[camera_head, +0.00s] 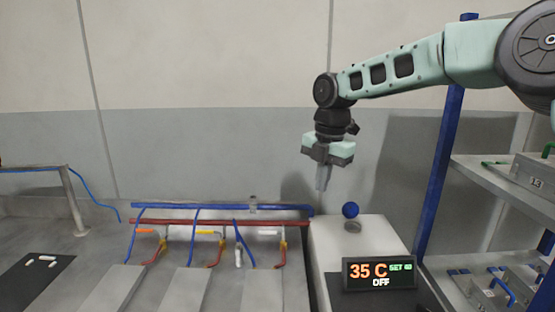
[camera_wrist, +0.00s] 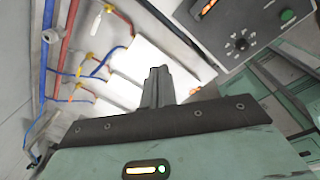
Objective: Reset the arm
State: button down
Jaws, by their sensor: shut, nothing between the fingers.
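My arm reaches in from the upper right in the head view, with its wrist bent so that my gripper (camera_head: 322,186) points down. The gripper is shut and empty. It hangs in the air, above and a little left of a blue ball-shaped knob (camera_head: 350,210) on the white box-shaped unit, apart from it. In the wrist view the closed fingers (camera_wrist: 158,72) show in the middle, with pale panels and pipes behind them.
The white unit (camera_head: 335,240) has a display (camera_head: 378,273) reading 35 C and OFF. Red and blue pipes (camera_head: 225,221) with coloured valves run along the bench at left. A shelf rack with a blue post (camera_head: 440,170) stands at right. Open air surrounds the gripper.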

jog(key=s+a+m, duration=0.4)
jog(key=s, duration=0.6)
jog(key=s+d+f+m, duration=0.2)
jog(key=s+m, duration=0.3)
jog(key=s, duration=0.4)
jog(key=s+d+f+m, duration=0.3)
jog(key=s+m, duration=0.3)
jog(key=s, duration=0.4)
jog(key=s+d+f+m, duration=0.2)
jog(key=s+m, duration=0.3)
jog(key=s, duration=0.4)
jog(key=shift+s+d+f+b, duration=0.2)
jog(key=shift+s+d+b, duration=0.1)
jog(key=shift+s+b, duration=0.05)
